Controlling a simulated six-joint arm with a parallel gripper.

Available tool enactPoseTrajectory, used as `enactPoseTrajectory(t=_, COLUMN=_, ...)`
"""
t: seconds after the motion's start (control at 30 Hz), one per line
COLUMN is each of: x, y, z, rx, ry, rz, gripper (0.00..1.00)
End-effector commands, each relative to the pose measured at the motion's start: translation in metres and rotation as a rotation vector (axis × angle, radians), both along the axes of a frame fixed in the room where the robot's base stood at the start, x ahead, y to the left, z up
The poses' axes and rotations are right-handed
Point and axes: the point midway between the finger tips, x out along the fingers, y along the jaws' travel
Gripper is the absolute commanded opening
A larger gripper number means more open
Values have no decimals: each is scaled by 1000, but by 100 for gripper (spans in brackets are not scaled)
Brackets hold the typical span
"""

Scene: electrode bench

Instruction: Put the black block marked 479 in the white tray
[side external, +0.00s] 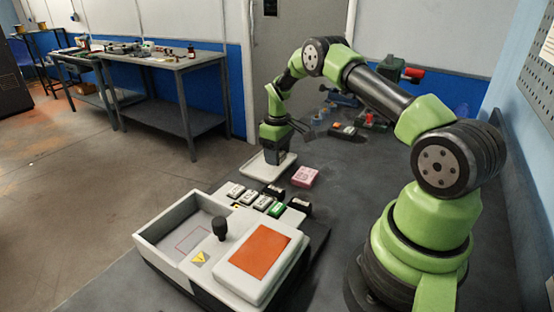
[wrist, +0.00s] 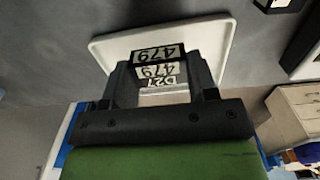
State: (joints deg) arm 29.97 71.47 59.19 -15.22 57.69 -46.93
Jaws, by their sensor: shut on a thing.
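My gripper (side external: 278,160) reaches down over the white tray (side external: 252,169), with its fingertips low at the tray's surface. In the wrist view the gripper (wrist: 160,66) is shut on a black block marked 479 (wrist: 158,54). The white tray (wrist: 214,38) spreads behind and around the block in that view. In the side view the block is mostly hidden by the fingers, so I cannot tell whether it touches the tray.
A pink block (side external: 305,176) sits just right of the tray. A white machine with an orange panel (side external: 259,251) fills the front. Bare bench lies behind the pink block.

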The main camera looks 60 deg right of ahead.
Motion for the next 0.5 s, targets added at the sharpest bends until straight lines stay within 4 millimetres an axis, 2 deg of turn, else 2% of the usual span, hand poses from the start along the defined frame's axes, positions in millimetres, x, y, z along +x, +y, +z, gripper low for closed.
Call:
enactPoseTrajectory(t=0.03, x=0, y=0, z=-9, rx=1, ry=2, rz=0, gripper=16)
enactPoseTrajectory(t=0.13, x=0, y=0, z=-19, rx=0, ry=0, rz=0, gripper=16)
enactPoseTrajectory(t=0.5, x=0, y=0, z=-24, rx=-1, ry=0, rz=0, gripper=16)
